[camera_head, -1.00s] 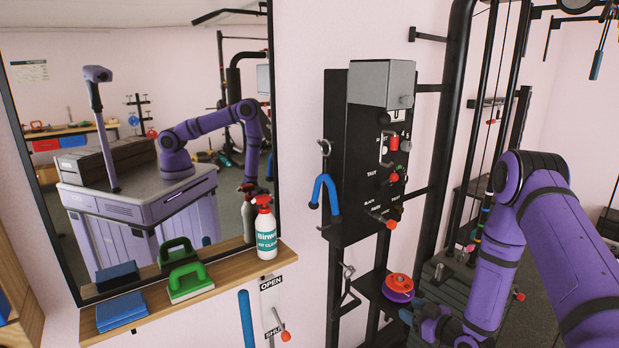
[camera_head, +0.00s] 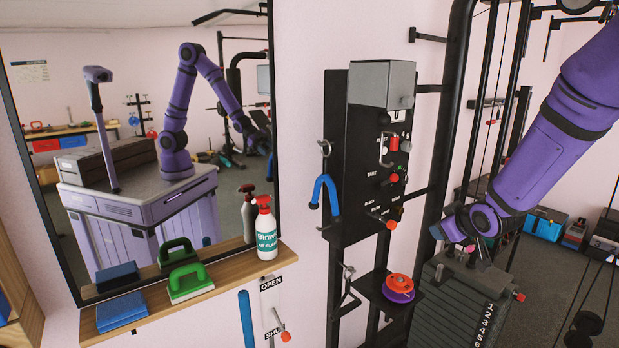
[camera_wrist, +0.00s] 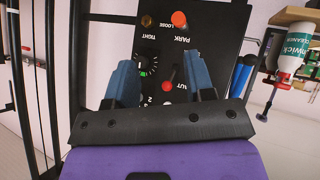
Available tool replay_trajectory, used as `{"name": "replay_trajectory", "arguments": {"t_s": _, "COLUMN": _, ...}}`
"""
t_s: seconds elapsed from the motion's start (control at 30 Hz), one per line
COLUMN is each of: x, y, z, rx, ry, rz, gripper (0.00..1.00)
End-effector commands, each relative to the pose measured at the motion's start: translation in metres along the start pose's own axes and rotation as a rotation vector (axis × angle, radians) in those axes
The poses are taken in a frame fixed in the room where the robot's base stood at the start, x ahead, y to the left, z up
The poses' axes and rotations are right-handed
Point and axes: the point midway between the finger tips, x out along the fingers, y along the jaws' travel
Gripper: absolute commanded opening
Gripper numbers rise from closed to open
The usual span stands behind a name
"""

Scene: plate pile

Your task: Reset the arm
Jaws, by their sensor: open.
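My arm (camera_head: 545,150) reaches in from the upper right in the head view, with its wrist low, above the dark weight stack (camera_head: 455,300). My gripper (camera_wrist: 158,75) shows in the wrist view with two blue fingers spread apart and nothing between them. The fingers point toward the black control panel (camera_wrist: 205,30), which appears upside down there with a red lever, an orange knob and a green-marked dial. In the head view the panel (camera_head: 352,190) stands to the left of my gripper. The fingertips are hard to make out in that view.
A shelf holds a spray bottle (camera_head: 267,230), a green-handled block (camera_head: 190,282) and a blue block (camera_head: 122,310) below a mirror (camera_head: 215,75). Orange and purple discs (camera_head: 398,290) lie on a small ledge near the weight stack. Black posts and cables stand around my arm.

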Motion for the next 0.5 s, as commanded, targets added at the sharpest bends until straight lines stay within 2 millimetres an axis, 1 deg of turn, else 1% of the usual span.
{"name": "replay_trajectory", "arguments": {"t_s": 0.03, "x": -0.017, "y": 0.003, "z": -0.008, "rx": 0.011, "ry": -0.016, "rz": 0.018, "gripper": 0.49}}
{"name": "replay_trajectory", "arguments": {"t_s": 0.23, "x": -0.079, "y": 0.008, "z": -0.022, "rx": 0.074, "ry": -0.107, "rz": 0.067, "gripper": 0.49}}
{"name": "replay_trajectory", "arguments": {"t_s": 0.37, "x": -0.121, "y": 0.005, "z": -0.026, "rx": 0.127, "ry": -0.163, "rz": 0.090, "gripper": 0.49}}
{"name": "replay_trajectory", "arguments": {"t_s": 0.5, "x": -0.166, "y": -0.002, "z": -0.027, "rx": 0.185, "ry": -0.219, "rz": 0.103, "gripper": 0.49}}
